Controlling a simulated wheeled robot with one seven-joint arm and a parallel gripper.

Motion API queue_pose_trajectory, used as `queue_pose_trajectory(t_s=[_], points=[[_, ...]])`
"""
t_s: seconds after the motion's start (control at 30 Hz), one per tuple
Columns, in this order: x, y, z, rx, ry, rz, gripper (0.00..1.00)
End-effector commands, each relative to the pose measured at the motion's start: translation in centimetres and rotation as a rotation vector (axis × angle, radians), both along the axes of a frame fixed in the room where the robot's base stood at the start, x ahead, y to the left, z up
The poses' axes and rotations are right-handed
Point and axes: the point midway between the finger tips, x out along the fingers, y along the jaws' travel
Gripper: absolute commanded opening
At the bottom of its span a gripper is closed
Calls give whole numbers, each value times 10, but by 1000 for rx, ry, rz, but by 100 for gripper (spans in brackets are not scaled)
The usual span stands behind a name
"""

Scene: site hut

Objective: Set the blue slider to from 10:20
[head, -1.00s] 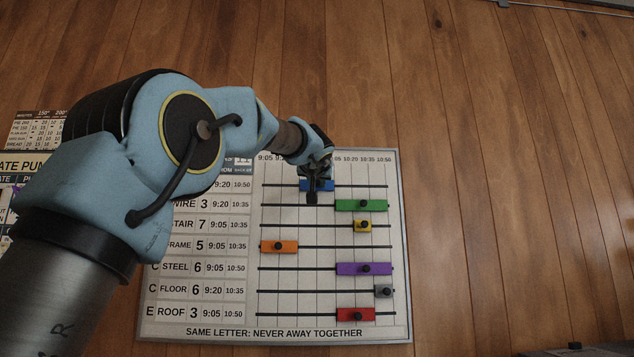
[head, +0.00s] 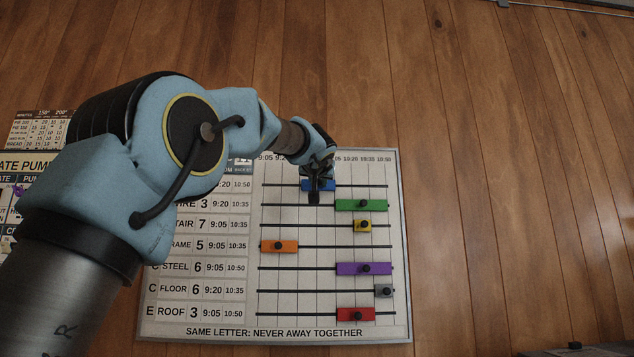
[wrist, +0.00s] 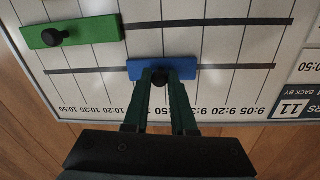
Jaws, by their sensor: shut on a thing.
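The blue slider (head: 325,185) is on the top rail of the white schedule board (head: 405,250). In the wrist view the blue slider (wrist: 188,72) shows with its dark knob between my fingertips. My gripper (head: 315,195) is shut on that knob, and the gripper also shows in the wrist view (wrist: 160,80). The slider lies around the middle of the rail, with bare rail on both sides. My gripper hides part of the slider and the time labels above it in the head view.
The green slider (head: 362,205) is on the rail below, reaching farther right. Yellow (head: 362,226), orange (head: 279,246), purple (head: 350,269), grey (head: 384,291) and red (head: 345,314) sliders sit on lower rails. The top rail right of the blue slider is clear.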

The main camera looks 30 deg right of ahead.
Motion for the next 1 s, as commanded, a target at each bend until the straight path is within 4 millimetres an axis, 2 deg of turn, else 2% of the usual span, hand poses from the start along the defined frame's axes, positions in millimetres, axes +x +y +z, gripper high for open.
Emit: queue_pose_trajectory(t_s=[0.17, 0.5, 0.6, 0.8, 1.0], points=[[-14, -28, -1, -1, -2, -7, 0], [-48, -101, 2, 0, 0, -6, 0], [-55, -116, 3, -1, -1, -4, 0], [-63, -133, 1, 0, 0, -3, 0], [-65, -137, 1, -2, -3, -5, 0]])
